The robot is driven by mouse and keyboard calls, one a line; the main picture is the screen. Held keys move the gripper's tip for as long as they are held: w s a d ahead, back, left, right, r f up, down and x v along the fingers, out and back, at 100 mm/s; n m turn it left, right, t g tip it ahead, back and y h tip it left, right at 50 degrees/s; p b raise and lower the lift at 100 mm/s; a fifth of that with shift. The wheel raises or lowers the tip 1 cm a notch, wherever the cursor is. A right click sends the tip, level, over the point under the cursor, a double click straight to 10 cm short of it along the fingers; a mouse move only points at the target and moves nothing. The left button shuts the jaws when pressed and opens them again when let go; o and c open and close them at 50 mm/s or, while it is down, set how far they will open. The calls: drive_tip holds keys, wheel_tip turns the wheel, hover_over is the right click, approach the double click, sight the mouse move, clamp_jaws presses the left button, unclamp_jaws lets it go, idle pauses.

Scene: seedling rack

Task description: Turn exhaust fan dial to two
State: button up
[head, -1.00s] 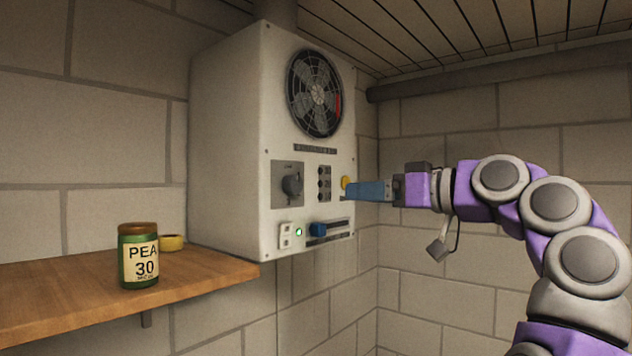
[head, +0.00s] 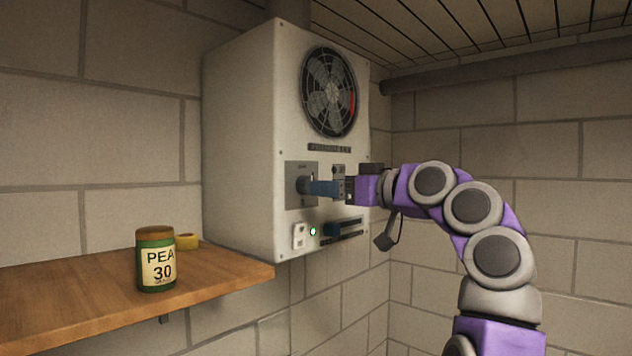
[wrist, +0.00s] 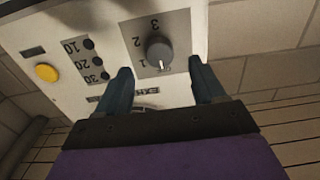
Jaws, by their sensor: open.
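The exhaust fan dial (head: 303,185) is a dark grey knob on a grey plate on the front of the white control box (head: 240,140). In the wrist view the dial (wrist: 159,48) shows marks 1, 2, 3 and what looks like OFF around it. Its white pointer line is toward the OFF mark. My gripper (head: 314,187) is in front of the dial, and its blue fingers partly hide the knob in the head view. In the wrist view my gripper (wrist: 160,72) is open, one finger toward each side of the dial. I cannot tell whether either finger touches it.
A round fan (head: 329,92) sits above on the box. The buttons marked 10, 20, 30 (wrist: 95,61) and a yellow button (wrist: 47,72) are beside the dial. Below are a slider (head: 346,227) and green light (head: 313,231). A PEA 30 jar (head: 156,262) stands on the wooden shelf (head: 80,306).

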sight(307, 185)
drive_tip(key=p+x, duration=0.1)
drive_tip(key=x, duration=0.4)
drive_tip(key=shift+w+a, duration=0.1)
drive_tip(key=shift+w, duration=0.05)
drive_tip(key=shift+c, duration=0.3)
drive_tip(key=c, duration=1)
